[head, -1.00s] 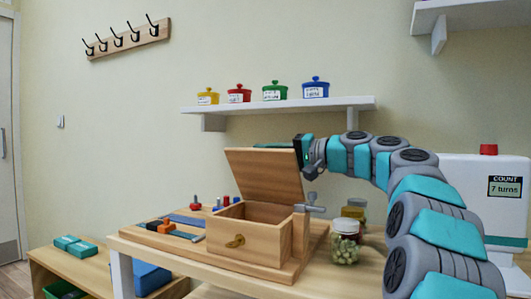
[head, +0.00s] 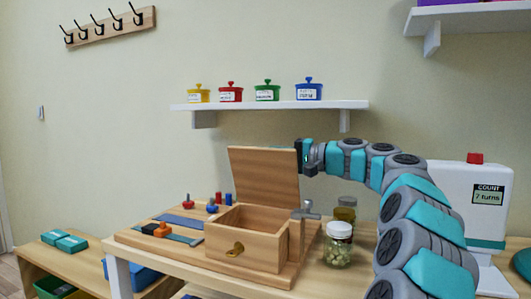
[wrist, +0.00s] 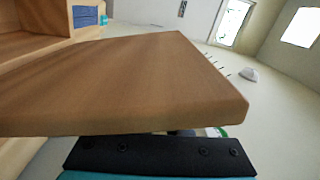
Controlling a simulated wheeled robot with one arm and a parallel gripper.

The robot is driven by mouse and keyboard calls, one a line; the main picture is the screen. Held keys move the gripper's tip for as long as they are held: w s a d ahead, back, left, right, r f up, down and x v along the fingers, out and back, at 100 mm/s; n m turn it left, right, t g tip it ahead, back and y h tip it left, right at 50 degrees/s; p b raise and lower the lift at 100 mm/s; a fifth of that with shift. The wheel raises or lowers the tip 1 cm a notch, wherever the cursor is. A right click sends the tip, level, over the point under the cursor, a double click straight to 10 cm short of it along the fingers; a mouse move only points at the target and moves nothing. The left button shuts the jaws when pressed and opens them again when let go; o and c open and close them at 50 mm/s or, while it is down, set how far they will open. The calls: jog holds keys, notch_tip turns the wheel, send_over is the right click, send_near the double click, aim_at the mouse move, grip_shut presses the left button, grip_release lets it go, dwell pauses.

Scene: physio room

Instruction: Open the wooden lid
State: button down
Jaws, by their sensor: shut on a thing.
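The wooden lid (head: 264,177) stands raised, close to upright, at the back of the wooden box (head: 245,247). The box is open and its inside shows in the head view. My gripper (head: 302,155) is at the lid's upper right corner and is shut on the lid's edge. In the wrist view the lid (wrist: 120,80) fills the middle, with a dark finger of my gripper (wrist: 160,155) along its edge; the other finger is hidden.
A metal tap-like handle (head: 306,209) stands at the box's right side. Two jars, the nearer one (head: 338,245) white-capped, are to the right. Coloured pegs (head: 213,203) and strips are to the left. A shelf (head: 270,104) with coloured pots is above and behind.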

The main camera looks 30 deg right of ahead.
aim_at(267, 176)
jog(key=c, duration=0.9)
grip_release()
jog(key=shift+r, duration=0.1)
jog(key=shift+r, duration=1.8)
jog(key=shift+o, duration=0.5)
jog(key=shift+s+a+r, duration=0.15)
jog(key=shift+s+a, duration=0.05)
jog(key=shift+s, duration=0.25)
jog(key=shift+s+a+r, duration=0.1)
jog(key=shift+s+a, duration=0.1)
jog(key=shift+s, duration=0.2)
jog(key=shift+o, duration=0.3)
jog(key=shift+s+a, duration=0.15)
jog(key=shift+s, duration=0.15)
jog(key=s+a, duration=0.1)
jog(key=s, duration=0.3)
jog(key=s+a+b, duration=0.1)
jog(key=s, duration=0.2)
jog(key=s+a, duration=0.2)
jog(key=s, duration=0.2)
jog(key=shift+s+r+b, duration=0.35)
jog(key=shift+r+b, duration=0.05)
jog(key=shift+c, duration=0.9)
jog(key=shift+s+a, duration=0.3)
jog(key=shift+s, duration=0.25)
jog(key=shift+a, duration=0.1)
